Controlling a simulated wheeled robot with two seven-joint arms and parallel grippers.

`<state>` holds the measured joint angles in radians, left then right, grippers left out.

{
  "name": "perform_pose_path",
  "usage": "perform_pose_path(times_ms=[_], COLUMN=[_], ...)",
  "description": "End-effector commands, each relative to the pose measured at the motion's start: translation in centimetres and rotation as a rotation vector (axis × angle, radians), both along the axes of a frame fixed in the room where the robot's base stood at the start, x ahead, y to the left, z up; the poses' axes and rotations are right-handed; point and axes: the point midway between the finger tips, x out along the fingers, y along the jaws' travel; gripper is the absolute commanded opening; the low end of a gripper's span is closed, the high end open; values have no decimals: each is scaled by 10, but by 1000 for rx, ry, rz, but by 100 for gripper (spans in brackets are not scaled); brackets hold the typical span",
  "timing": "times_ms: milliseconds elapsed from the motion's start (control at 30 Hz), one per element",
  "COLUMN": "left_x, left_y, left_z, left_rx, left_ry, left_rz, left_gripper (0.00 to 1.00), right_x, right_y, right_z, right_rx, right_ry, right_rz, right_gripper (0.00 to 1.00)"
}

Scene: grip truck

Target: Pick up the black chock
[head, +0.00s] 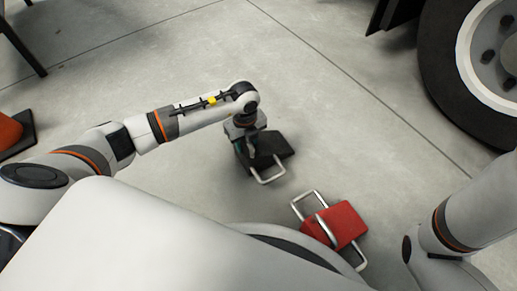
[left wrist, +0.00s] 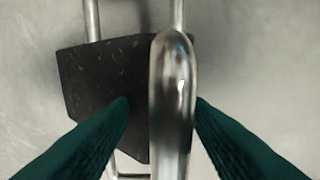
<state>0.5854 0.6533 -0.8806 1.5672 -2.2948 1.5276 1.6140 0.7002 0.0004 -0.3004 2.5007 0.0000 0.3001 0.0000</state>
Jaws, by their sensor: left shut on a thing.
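The black chock (head: 270,148) is a dark block with silvery metal handles, on or just above the grey floor in the middle of the head view. My left gripper (head: 249,150) reaches down to it from above. In the left wrist view the dark block (left wrist: 95,85) lies behind a thick shiny handle bar (left wrist: 173,110). The green fingers of my left gripper (left wrist: 163,105) stand on either side of this bar, shut on it. Whether the chock is clear of the floor I cannot tell. My right gripper is not in view; only part of my right arm shows at the right.
A red chock (head: 338,226) with metal handles lies on the floor right of and nearer than the black one. A large truck wheel (head: 450,75) stands at the upper right. An orange cone (head: 10,132) is at the left edge. The floor beyond the black chock is clear.

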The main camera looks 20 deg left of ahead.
Motion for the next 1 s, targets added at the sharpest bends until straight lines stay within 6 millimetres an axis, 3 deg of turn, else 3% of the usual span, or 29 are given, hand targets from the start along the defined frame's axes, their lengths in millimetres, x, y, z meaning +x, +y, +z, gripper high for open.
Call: perform_pose_path(times_ms=[467,1000], left_x=[0,1], left_y=[1,0], left_z=[10,92], left_rx=[3,0], left_ry=[2,-3], left_rz=[1,0], left_gripper=[0,0], right_x=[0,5], right_y=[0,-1], right_z=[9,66], right_rx=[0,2], right_ry=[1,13], right_rz=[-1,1], right_gripper=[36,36])
